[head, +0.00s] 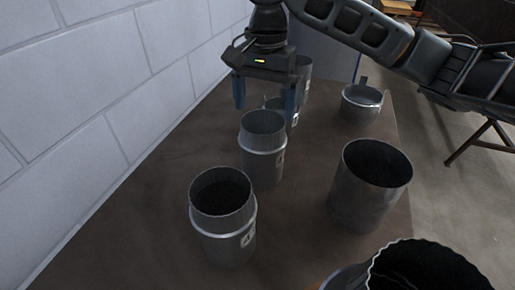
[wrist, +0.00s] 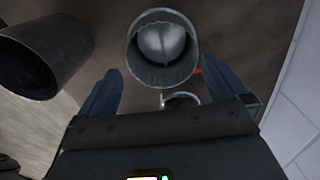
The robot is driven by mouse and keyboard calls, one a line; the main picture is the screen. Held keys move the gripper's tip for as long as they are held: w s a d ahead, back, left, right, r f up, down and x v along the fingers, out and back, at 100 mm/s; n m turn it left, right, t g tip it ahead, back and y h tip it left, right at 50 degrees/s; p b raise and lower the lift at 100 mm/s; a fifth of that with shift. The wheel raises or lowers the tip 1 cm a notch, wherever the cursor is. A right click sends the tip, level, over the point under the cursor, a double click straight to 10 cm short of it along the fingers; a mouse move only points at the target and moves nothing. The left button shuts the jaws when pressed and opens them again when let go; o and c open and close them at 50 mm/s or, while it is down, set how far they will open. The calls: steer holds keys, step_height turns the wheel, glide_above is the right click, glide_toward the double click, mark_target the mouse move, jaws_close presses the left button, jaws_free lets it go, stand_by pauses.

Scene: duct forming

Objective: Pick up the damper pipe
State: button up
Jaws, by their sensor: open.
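Several metal pipes stand upright on the brown table; I cannot tell for sure which is the damper pipe. A grey pipe with a raised ring and a pale label (head: 262,163) stands just in front of my gripper (head: 265,100). In the wrist view, a pipe with a rounded light-grey surface inside (wrist: 163,50) lies beyond the fingertips. A smaller metal ring or pipe (head: 277,103) sits behind the labelled one, partly hidden by my gripper; a small ring shows in the wrist view (wrist: 182,96). My gripper is open and empty, its blue fingers apart, above the table.
A similar labelled pipe (head: 225,235) stands nearer, and a wide dark pipe (head: 370,188) to the right. A short pipe with an upright tab (head: 361,105) is at the back right. A large pipe edge (head: 425,270) fills the bottom right. A block wall (head: 110,90) borders the left.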

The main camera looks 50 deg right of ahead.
mark_target(263, 123)
steer(key=shift+w+f, duration=0.1)
steer(key=shift+f, duration=2.6)
steer(key=c, duration=1.4)
